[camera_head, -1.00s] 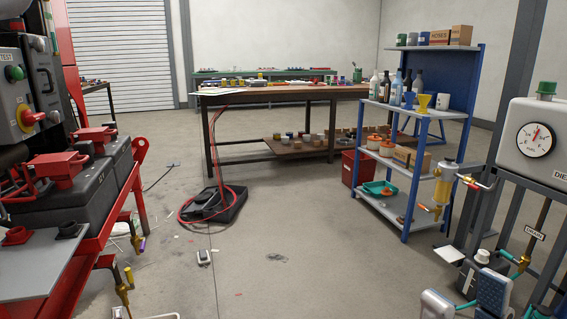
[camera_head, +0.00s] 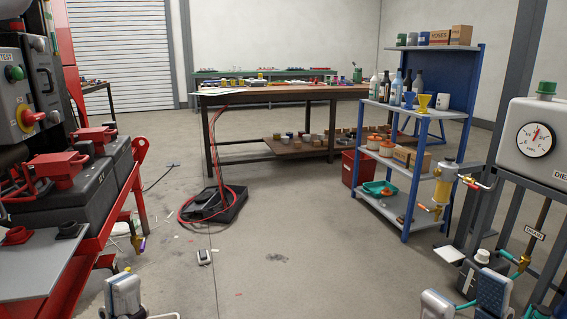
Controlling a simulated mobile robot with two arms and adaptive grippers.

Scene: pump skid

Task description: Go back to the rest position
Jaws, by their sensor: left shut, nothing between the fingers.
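My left gripper (camera_head: 125,296) shows at the bottom left edge of the head view, in front of the lower part of the red bench. Its grey fingertips are together with nothing between them. My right gripper (camera_head: 464,298) shows at the bottom right edge, in front of the grey gauge frame. Its two grey fingers are apart and I see nothing between them. Most of both arms lies below the picture.
The red bench (camera_head: 107,236) stands close on the left. The gauge panel (camera_head: 521,163) and the blue shelf rack (camera_head: 406,170) stand on the right. A black tray with a red hose (camera_head: 212,206) lies on the floor ahead. The middle floor is mostly clear.

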